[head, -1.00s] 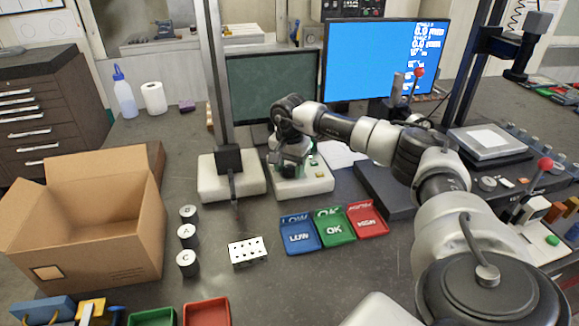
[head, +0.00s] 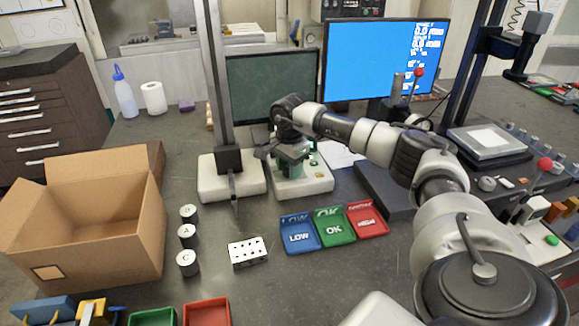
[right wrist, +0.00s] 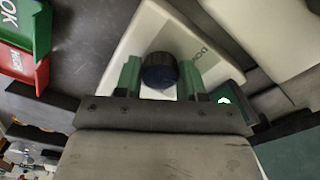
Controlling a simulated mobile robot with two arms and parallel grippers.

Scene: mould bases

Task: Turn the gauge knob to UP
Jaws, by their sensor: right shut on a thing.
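The gauge knob (right wrist: 159,72) is a dark round knob on a white control box (right wrist: 150,35). In the right wrist view it sits between the two green fingers of my right gripper (right wrist: 161,78), which is shut on it. Dark lettering, hard to read, shows on the box to the right of the knob. In the head view my right gripper (head: 291,168) is over the white box (head: 305,187) and hides the knob. My left gripper is not in view.
A stand with a pale base (head: 232,185) is just left of the control box. Blue LOW (head: 299,238), green OK (head: 334,230) and red HIGH (head: 367,223) trays lie in front. Monitors stand behind. An open cardboard box (head: 80,240) is at left.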

